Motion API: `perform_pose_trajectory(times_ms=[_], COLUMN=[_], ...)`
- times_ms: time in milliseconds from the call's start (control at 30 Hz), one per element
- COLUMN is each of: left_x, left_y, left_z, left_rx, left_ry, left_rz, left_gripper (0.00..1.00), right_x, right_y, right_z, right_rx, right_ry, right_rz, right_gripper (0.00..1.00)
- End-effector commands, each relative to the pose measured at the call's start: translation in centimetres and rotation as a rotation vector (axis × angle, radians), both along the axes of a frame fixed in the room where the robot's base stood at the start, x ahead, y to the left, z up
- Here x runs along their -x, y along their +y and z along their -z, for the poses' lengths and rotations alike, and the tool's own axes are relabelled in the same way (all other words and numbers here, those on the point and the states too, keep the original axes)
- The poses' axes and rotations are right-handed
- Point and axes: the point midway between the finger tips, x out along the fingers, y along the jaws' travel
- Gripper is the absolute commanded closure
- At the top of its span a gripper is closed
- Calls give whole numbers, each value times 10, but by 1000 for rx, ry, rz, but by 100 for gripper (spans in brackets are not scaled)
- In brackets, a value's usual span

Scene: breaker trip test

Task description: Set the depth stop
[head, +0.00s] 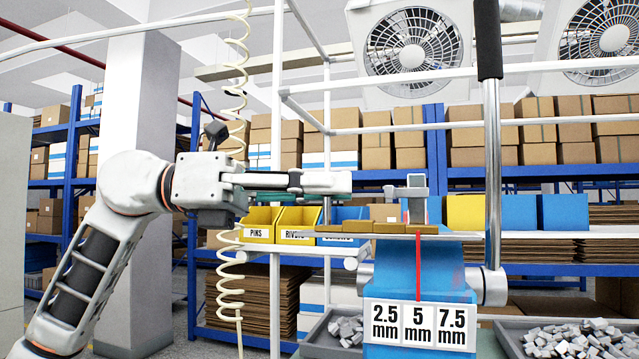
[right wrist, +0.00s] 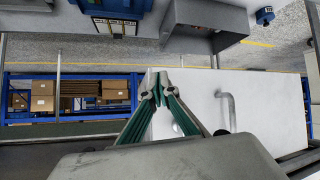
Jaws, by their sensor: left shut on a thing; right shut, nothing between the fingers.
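A thin red pointer (head: 418,265) runs down the press front to a white scale plate (head: 419,324) marked 2.5, 5 and 7.5 mm. It stands over the 5 mm mark. My right gripper (right wrist: 160,92) is shut and empty in the right wrist view, above a pale surface.
Brass-coloured blocks (head: 390,227) lie across the press top. A tall lever (head: 492,150) with a black grip rises at its right. Trays of grey parts (head: 570,338) flank it. Yellow bins (head: 258,224) stand behind my left gripper. A coiled hose (head: 233,100) hangs nearby.

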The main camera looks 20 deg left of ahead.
Motion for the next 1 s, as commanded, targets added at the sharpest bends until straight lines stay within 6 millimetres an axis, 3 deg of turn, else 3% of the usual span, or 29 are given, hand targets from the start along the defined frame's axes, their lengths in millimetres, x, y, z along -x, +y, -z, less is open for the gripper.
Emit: perform_pose_trajectory(times_ms=[33, 100, 533, 1000], left_x=[0, 0, 0, 14], left_y=[0, 0, 7, 93], left_z=[0, 0, 0, 0], left_rx=[2, 2, 1, 1], left_ry=[-1, -1, 0, 2], left_rz=[0, 0, -2, -5], left_gripper=[79, 66, 66, 66], right_x=[2, 4, -4, -2], right_y=[0, 0, -2, -1], right_z=[1, 2, -3, -2], right_rx=[-1, 0, 4, 2], right_ry=[5, 8, -10, -6], right_rz=[0, -1, 1, 1], right_gripper=[100, 100, 100, 100])
